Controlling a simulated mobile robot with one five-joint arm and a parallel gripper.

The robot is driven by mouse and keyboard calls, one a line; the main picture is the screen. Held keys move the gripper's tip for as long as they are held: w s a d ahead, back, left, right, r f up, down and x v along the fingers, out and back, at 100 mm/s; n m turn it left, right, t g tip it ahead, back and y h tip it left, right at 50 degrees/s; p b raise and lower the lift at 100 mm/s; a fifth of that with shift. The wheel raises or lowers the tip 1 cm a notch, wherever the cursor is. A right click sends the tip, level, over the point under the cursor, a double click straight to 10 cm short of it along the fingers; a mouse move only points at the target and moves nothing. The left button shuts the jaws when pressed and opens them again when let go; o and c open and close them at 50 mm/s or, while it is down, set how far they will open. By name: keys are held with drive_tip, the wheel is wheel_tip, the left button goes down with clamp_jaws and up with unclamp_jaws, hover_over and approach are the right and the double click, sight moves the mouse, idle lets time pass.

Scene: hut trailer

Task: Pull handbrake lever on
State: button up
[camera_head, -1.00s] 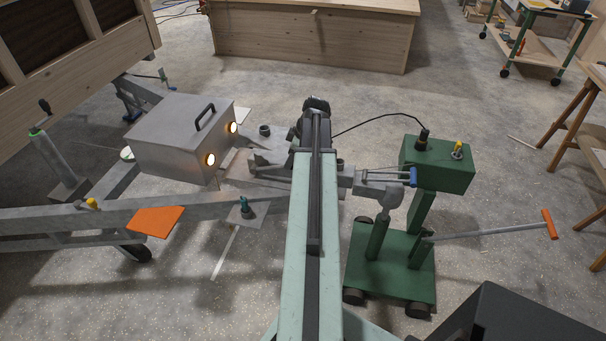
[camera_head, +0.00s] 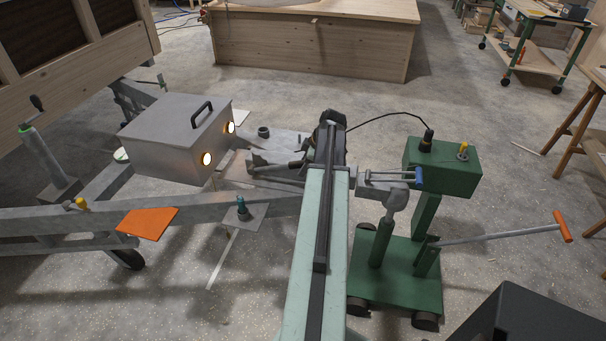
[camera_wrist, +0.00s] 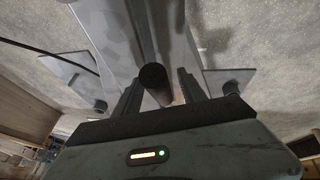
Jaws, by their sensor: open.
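In the wrist view, my gripper (camera_wrist: 158,82) is open, with one finger on each side of a dark, round-ended bar (camera_wrist: 153,76). The bar looks like the grip of the handbrake lever, with grey metal of the drawbar behind it. I cannot tell whether either finger touches it. In the head view, my own arm covers the middle of the trailer drawbar (camera_head: 275,207) and hides most of the coupling area. The fingers cannot be made out there. A short dark handle (camera_head: 297,164) shows just left of my arm; I cannot tell if it is the same lever.
A grey metal box (camera_head: 175,140) with two lit lamps sits left on the drawbar. An orange plate (camera_head: 147,223) is in front of it. A green wheeled dolly (camera_head: 395,275) with an orange-handled bar (camera_head: 500,236) stands right. A wooden bench (camera_head: 310,48) is behind; open floor lies between.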

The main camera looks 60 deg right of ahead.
clamp_jaws()
drive_tip(key=shift+a, duration=0.15)
idle(1.2)
